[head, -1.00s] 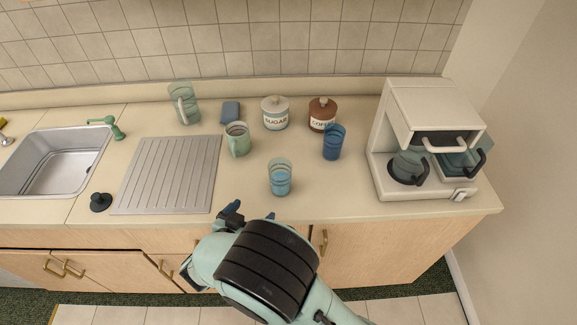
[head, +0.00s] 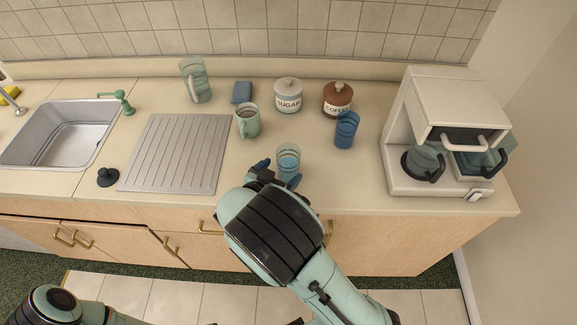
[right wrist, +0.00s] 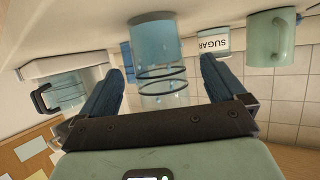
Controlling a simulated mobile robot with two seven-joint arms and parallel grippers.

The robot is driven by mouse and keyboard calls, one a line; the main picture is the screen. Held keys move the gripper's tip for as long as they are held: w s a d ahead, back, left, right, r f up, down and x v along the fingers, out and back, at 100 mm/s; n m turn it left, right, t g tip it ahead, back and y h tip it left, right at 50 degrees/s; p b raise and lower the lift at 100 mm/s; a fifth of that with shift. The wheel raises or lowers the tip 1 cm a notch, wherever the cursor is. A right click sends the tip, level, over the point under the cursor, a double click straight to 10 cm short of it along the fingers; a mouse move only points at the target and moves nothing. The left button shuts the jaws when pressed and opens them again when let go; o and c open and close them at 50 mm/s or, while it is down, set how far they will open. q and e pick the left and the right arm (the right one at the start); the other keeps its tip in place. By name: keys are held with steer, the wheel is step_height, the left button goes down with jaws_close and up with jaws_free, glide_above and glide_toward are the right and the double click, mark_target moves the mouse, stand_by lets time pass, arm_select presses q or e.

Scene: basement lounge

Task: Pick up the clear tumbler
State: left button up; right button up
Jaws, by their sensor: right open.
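The clear tumbler (head: 288,158) stands upright near the counter's front edge, with bluish lower part and dark rings. In the right wrist view, which is upside down, the tumbler (right wrist: 160,45) appears between the fingers, with a gap on both sides. My right gripper (head: 278,172) is open at the tumbler's near side; its blue fingers also show in the right wrist view (right wrist: 160,70). The gripper and wrist hide part of the tumbler's base in the head view. Part of my left arm shows at the lower left; its gripper is out of view.
A green mug (head: 248,121) and a blue tumbler (head: 345,130) stand behind the clear tumbler. Sugar (head: 288,96) and coffee canisters (head: 337,99) are farther back. A coffee maker (head: 440,125) stands right, a ribbed drainboard (head: 175,153) and sink (head: 60,133) left.

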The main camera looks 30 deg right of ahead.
steer(key=x, duration=0.5)
steer(key=shift+s, duration=0.1)
steer(key=c, duration=1.3)
steer(key=shift+r, duration=0.1)
